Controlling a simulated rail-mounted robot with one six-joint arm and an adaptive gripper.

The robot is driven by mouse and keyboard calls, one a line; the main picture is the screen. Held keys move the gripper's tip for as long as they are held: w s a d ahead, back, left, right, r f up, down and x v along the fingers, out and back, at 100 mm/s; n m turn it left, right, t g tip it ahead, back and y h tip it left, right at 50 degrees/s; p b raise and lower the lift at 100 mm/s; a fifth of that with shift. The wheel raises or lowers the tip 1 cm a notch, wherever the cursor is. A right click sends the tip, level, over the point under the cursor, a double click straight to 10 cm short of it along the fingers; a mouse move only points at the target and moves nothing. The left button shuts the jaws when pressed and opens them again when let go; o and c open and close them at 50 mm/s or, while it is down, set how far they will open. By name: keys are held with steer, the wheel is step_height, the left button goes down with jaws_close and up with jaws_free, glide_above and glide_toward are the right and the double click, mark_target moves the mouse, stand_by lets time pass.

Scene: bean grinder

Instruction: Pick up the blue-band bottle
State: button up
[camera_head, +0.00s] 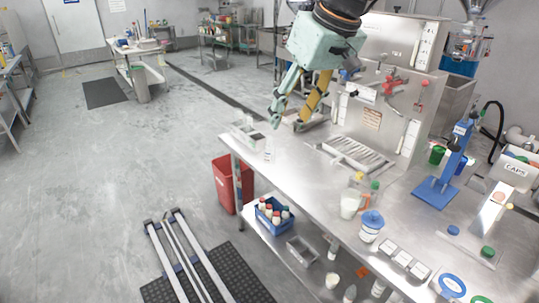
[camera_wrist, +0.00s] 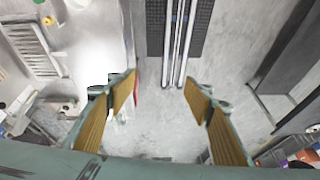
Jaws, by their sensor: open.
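My gripper (camera_head: 288,118) is open and empty above the far left end of the steel counter (camera_head: 315,180). In the wrist view its two yellow-lined fingers are spread wide, with floor between the fingertips (camera_wrist: 160,88). I cannot make out a blue band on any bottle for certain. A small pale bottle (camera_head: 267,155) stands near the counter's left edge, below my gripper. A white container with a blue lid (camera_head: 371,227) stands farther along the counter, to the right. Several bottles with red and white caps sit in a blue crate (camera_head: 273,212) on the lower shelf.
A white jug (camera_head: 350,206) and yellow- and green-capped bottles stand mid-counter. The tall steel machine (camera_head: 390,105) rises behind. A blue stand (camera_head: 445,170) is at right. A red bin (camera_head: 226,183) and floor rails (camera_head: 185,262) are at left. The counter's left front stretch is mostly clear.

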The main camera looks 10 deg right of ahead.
steer(key=w+d+f+n, duration=0.1)
steer(key=w+f, duration=0.4)
steer(key=w, duration=0.8)
steer(key=n+t+y+b, duration=0.1)
steer(key=n+y+b, duration=0.1)
steer(key=b, duration=0.1)
glide_toward(274, 148)
steer(key=shift+w+a+f, duration=0.2)
steer(key=shift+a+f, duration=0.15)
steer(key=shift+f, duration=0.15)
steer(key=shift+b+x, duration=0.3)
steer(key=shift+x, duration=3.95)
steer(key=shift+w+d+f, duration=0.1)
steer(key=shift+f, duration=0.05)
steer(key=shift+b+x, duration=0.35)
steer(key=shift+x, duration=2.15)
steer(key=shift+w, duration=0.1)
steer(key=shift+c, duration=0.4)
